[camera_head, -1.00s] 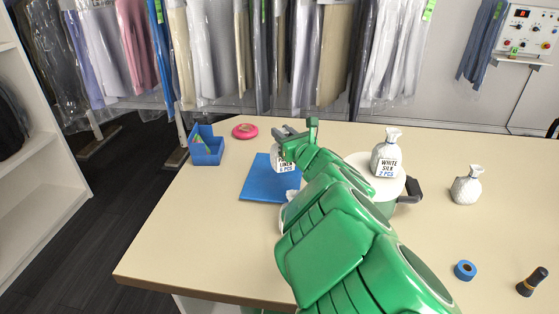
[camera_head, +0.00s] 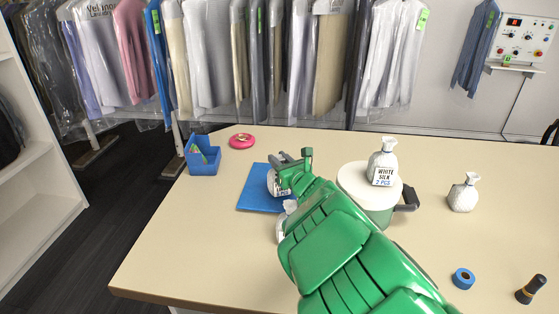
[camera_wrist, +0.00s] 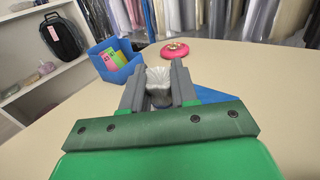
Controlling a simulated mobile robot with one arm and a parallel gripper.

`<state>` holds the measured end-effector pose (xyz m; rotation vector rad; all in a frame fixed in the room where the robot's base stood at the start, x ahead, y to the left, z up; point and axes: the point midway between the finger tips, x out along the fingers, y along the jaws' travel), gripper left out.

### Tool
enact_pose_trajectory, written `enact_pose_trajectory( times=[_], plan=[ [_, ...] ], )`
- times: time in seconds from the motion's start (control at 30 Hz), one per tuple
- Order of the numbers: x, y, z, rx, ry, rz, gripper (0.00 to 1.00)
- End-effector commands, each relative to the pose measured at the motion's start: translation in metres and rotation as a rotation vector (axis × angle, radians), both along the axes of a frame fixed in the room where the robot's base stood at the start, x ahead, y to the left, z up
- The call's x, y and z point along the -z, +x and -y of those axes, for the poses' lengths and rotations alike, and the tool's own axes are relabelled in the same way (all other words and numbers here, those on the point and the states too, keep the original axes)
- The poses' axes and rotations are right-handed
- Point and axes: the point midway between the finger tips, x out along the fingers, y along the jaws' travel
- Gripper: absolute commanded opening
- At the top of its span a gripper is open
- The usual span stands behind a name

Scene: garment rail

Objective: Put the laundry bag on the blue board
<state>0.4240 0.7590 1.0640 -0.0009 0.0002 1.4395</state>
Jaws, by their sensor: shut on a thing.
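My gripper (camera_head: 291,163) is shut on a white laundry bag (camera_head: 273,183) at its gathered neck. The bag is over the blue board (camera_head: 256,201), and its lower part looks at or just above the surface; I cannot tell whether it touches. My gripper hides part of the bag's label. In the wrist view the bag's pale top (camera_wrist: 159,76) shows between the two grey fingers, and a corner of the blue board (camera_wrist: 214,95) shows at the right. Another white bag (camera_head: 383,160), labelled WHITE SILK 2 PCS, stands on a round white-topped pot (camera_head: 352,180).
A blue bin (camera_head: 204,160) and a pink round thing (camera_head: 242,141) stand behind the board. A white bag (camera_head: 463,193), blue tape roll (camera_head: 463,278) and dark cylinder (camera_head: 531,287) are at the right. A white thing (camera_head: 282,228) is partly behind my arm. Garments hang behind the table.

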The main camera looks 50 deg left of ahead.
Motion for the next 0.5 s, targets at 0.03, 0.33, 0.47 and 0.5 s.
enact_pose_trajectory(
  times=[0.03,0.33,0.47,0.5],
  plan=[
    [0.0007,0.0003,0.0001,0.0,0.0,0.0,0.0],
    [0.0017,0.0001,0.0001,0.0,0.0,0.0,0.54],
    [0.0016,0.0001,0.0001,0.0,0.0,0.0,0.54],
    [0.0016,0.0001,0.0,0.0,0.0,0.0,0.54]
  ],
)
